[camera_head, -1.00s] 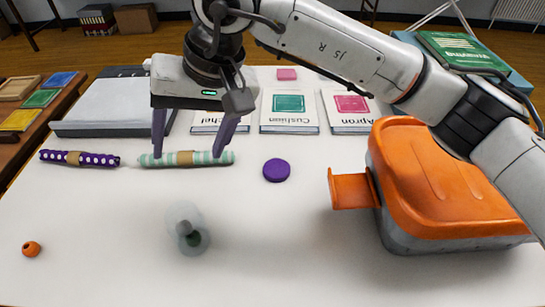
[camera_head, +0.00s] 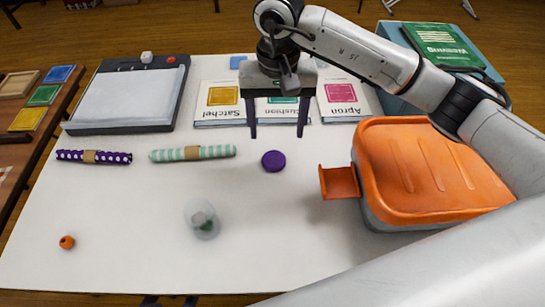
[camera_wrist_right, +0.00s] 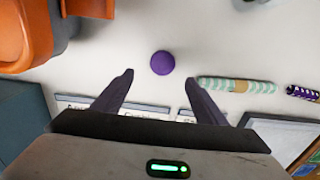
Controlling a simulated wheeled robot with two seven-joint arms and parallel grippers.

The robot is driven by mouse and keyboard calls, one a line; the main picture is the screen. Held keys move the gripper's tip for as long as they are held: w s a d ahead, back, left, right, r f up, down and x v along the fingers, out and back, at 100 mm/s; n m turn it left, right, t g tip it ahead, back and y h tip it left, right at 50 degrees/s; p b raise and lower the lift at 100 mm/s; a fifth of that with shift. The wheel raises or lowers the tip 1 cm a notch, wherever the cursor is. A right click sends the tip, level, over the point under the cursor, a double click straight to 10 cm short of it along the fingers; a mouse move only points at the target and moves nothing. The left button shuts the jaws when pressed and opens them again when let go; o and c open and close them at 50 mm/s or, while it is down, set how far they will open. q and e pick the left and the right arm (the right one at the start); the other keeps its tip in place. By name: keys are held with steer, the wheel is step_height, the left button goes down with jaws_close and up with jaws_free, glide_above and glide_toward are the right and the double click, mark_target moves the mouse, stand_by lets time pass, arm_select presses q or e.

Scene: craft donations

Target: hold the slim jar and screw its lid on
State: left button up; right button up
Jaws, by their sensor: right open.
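The purple round lid (camera_head: 274,161) lies flat on the table, to the right of and behind the jar. My right gripper (camera_head: 277,136) is open and empty above the table, just behind the lid. In the right wrist view the lid (camera_wrist_right: 162,63) shows just past and between the fingertips (camera_wrist_right: 159,77). My left gripper is not in view.
An orange-lidded box (camera_head: 435,170) with an orange side tab (camera_head: 339,183) stands right of the lid. Booklets (camera_head: 217,104) lie behind. A striped roll (camera_head: 193,153), a dotted roll (camera_head: 93,157) and an orange bead (camera_head: 67,242) lie left. The table's front middle is clear.

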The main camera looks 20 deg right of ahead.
glide_above(274, 159)
steer(key=f, duration=0.4)
steer(key=shift+d+f, duration=0.25)
steer(key=f, duration=0.3)
steer(key=f+p, duration=0.1)
steer(key=f, duration=0.1)
steer(key=shift+a+f, duration=0.1)
steer(key=shift+a, duration=0.15)
steer(key=c, duration=1.1)
